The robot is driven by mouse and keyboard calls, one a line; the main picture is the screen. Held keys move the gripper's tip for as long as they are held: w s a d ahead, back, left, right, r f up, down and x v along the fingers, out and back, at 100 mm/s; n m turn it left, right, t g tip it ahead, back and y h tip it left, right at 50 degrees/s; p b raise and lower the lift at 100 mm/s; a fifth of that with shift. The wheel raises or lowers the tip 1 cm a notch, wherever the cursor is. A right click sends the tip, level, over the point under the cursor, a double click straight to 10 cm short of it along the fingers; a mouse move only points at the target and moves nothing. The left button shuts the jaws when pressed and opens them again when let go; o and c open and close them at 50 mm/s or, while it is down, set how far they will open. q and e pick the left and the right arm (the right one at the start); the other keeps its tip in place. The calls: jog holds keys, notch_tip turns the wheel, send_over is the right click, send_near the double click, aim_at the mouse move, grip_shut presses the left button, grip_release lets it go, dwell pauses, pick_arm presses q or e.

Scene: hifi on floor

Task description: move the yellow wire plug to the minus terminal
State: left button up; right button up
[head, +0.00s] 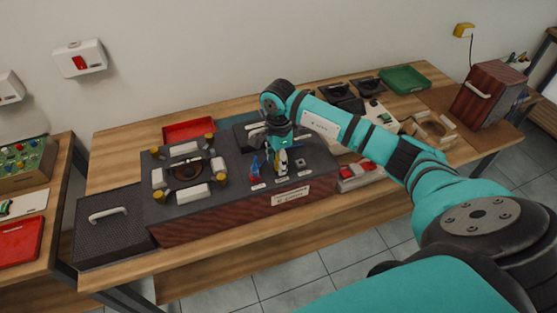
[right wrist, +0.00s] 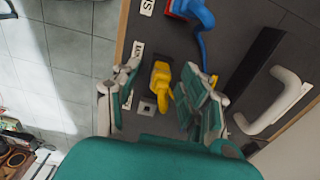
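The yellow wire plug (right wrist: 160,80) stands on the dark panel in the right wrist view, between the spread fingers of my right gripper (right wrist: 158,88). It is close to the right-hand finger; I cannot tell whether they touch. Its yellow wire shows again beyond that finger. A grey square terminal with a dark hole (right wrist: 148,107) is beside the plug, empty. In the head view my right gripper (head: 277,155) points down over the panel and mostly hides the plug. The labels are too small or partly hidden to read, so I cannot tell which terminal is minus. My left gripper is not in view.
A blue plug (right wrist: 200,12) sits in a red terminal nearby; it also shows in the head view (head: 255,167). A turntable-like unit (head: 183,171) is left on the dark-topped hifi box (head: 238,201). A black panel with a pale handle (head: 110,235) is further left.

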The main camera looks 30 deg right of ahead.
jog(key=shift+r, duration=0.25)
notch_tip(320, 180, up, 16)
jog(key=p, duration=0.3)
jog(key=shift+r, duration=0.25)
dwell(0.5)
